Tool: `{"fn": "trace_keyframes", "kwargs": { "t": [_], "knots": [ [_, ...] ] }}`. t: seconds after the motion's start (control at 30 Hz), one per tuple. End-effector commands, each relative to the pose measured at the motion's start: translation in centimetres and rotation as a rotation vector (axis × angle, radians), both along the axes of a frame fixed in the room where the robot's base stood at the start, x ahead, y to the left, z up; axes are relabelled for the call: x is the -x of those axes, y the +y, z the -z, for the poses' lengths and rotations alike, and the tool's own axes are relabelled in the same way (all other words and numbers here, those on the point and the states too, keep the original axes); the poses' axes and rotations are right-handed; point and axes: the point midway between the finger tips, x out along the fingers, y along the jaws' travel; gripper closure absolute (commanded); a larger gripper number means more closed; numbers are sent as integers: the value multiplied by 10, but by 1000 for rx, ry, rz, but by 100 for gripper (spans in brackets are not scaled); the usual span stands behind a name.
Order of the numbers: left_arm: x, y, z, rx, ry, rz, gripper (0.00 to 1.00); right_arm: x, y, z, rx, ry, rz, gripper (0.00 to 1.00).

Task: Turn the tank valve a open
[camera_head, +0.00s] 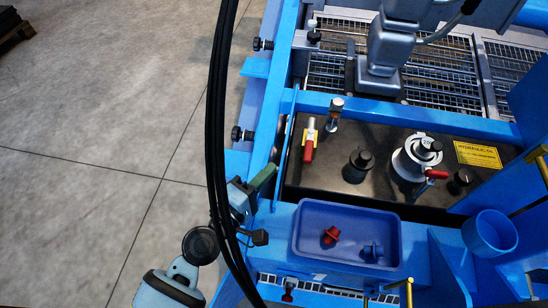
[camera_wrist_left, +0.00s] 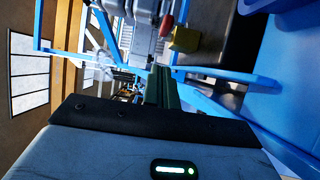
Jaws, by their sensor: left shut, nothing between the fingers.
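A brass valve with a red lever (camera_head: 309,148) stands at the left of the dark tank top (camera_head: 390,150). Its red lever (camera_wrist_left: 167,25) and yellow body (camera_wrist_left: 185,40) show beyond the fingers in the left wrist view. A second red lever (camera_head: 436,174) sits beside a round silver filler with a black cap, further right. I cannot tell which one is valve a. My left gripper (camera_head: 265,178) has green fingers, shut and empty, at the blue frame, left of and nearer than the brass valve, apart from it. The fingers (camera_wrist_left: 161,86) also show in the left wrist view. My right gripper is not in view.
A blue tray (camera_head: 310,250) holding a red and a blue part lies in front of the tank. A blue cup (camera_head: 490,233) stands at the right. A blue rail (camera_head: 400,113) runs behind the valves. Black cables (camera_head: 213,120) hang at the left.

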Motion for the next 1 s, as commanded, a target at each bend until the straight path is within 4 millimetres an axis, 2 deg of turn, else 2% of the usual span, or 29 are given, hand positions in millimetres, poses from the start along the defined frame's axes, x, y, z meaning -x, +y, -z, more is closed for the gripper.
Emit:
{"fn": "trace_keyframes", "kwargs": {
  "t": [0.1,0.3,0.6,1.0],
  "knots": [
    [21,10,1,-3,2,1,100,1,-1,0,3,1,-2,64],
    [41,19,1,-1,2,0,100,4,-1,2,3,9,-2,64],
    [47,22,0,0,0,-1,100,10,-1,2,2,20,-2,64],
    [46,22,0,-1,1,-1,100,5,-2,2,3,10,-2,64]
  ]
}}
